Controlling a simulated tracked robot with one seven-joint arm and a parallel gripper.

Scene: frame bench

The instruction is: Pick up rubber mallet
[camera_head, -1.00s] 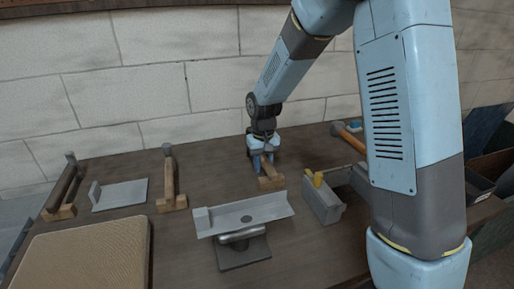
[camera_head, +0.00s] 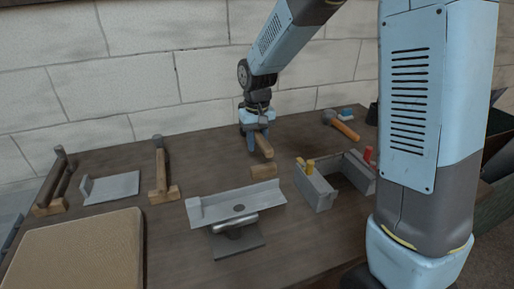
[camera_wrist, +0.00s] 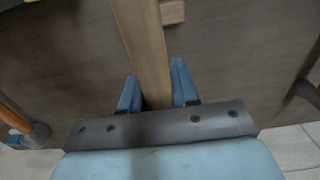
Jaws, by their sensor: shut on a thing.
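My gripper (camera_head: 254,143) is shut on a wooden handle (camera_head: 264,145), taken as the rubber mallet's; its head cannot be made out. The handle is tilted and held a little above a small wooden rest (camera_head: 264,170), apart from it. In the wrist view the handle (camera_wrist: 146,50) runs up between the two blue fingertips (camera_wrist: 157,85). The wooden rest (camera_wrist: 172,12) shows at the top of that view.
A grey angled metal piece (camera_head: 237,207) on a stand is in front. An orange-handled hammer (camera_head: 343,126) lies at the back right.

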